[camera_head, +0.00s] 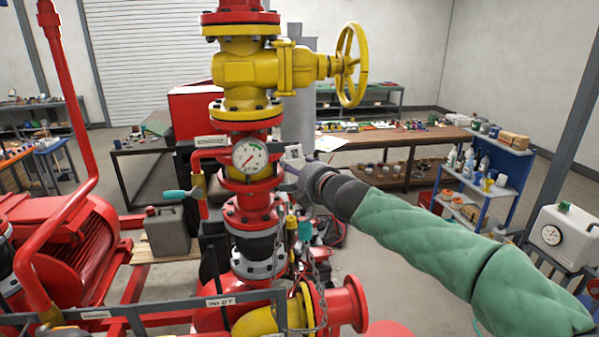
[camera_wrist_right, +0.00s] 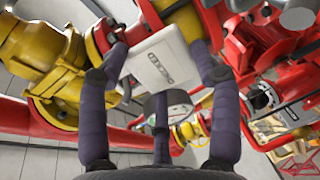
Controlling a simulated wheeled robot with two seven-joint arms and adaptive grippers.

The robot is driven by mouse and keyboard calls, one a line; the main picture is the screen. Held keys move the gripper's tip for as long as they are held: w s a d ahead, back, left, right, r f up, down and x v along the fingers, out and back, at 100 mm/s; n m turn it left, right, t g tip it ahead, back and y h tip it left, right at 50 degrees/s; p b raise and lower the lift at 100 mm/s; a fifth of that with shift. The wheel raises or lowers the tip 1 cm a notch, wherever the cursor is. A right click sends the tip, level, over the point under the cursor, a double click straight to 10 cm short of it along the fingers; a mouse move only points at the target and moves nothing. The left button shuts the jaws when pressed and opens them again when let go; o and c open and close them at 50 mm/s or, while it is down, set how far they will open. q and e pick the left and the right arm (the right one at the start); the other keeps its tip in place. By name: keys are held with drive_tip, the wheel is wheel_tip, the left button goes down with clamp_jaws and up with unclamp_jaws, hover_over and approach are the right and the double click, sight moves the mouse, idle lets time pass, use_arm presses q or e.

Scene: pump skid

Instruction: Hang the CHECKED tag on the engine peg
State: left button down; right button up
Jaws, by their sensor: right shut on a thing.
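The white CHECKED tag (camera_wrist_right: 152,72) lies between the fingers of my right gripper (camera_wrist_right: 160,52) in the right wrist view, its dark lettering turned around. My right gripper is shut on it. In the head view this gripper (camera_head: 297,172) is just right of the pressure gauge on the red pipe column, and a pale bit of the tag (camera_head: 293,151) shows beside the gauge. The engine peg cannot be made out; the column and my arm cover part of the area behind. My left gripper is not in view.
The column carries a pressure gauge (camera_head: 250,156), a yellow valve with a handwheel (camera_head: 350,65) and a chain (camera_head: 320,285). A teal-handled lever (camera_head: 182,194) sticks out left. A red motor (camera_head: 75,250) stands left. Workbenches and a blue shelf (camera_head: 483,180) are farther back.

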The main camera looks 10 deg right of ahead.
idle(0.3)
drive_tip(key=o, duration=1.2)
